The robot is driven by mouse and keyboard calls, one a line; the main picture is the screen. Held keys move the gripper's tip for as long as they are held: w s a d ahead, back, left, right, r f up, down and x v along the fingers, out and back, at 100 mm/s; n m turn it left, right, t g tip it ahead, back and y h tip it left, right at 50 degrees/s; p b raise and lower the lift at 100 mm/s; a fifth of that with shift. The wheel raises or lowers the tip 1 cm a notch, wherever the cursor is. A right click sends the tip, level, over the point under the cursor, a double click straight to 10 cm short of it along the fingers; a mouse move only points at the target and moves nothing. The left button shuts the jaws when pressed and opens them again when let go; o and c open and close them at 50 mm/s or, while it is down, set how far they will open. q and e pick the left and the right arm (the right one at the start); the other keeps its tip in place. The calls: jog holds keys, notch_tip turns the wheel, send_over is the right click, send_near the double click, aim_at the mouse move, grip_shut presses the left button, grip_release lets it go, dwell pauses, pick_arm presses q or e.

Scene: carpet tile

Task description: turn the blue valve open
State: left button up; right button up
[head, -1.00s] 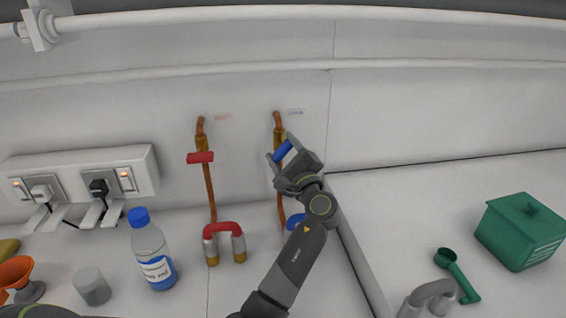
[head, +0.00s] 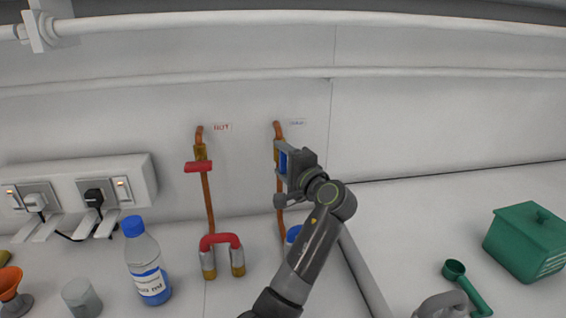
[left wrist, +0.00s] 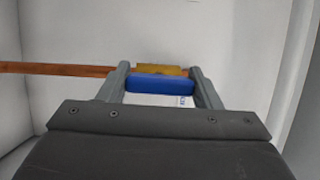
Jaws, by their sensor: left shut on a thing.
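The blue valve handle (head: 283,161) is on the right-hand copper pipe (head: 280,190) on the back wall. It stands upright, lined up with the pipe. My left gripper (head: 281,163) is shut on the handle. In the left wrist view the blue handle (left wrist: 160,84) sits between the two fingers (left wrist: 160,80), parallel to the copper pipe (left wrist: 60,69). The brass valve body (left wrist: 158,70) is just behind it. My right gripper is not in view.
A second pipe to the left has a red valve handle (head: 199,167), set crosswise, under a red label (head: 221,127). A red-topped U-shaped fitting (head: 221,240), a bottle (head: 147,268) and a power strip (head: 80,190) are left. A green box (head: 526,240) is right.

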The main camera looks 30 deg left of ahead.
pick_arm(q)
jog(key=shift+r, duration=0.1)
dwell(0.4)
jog(key=o, duration=1)
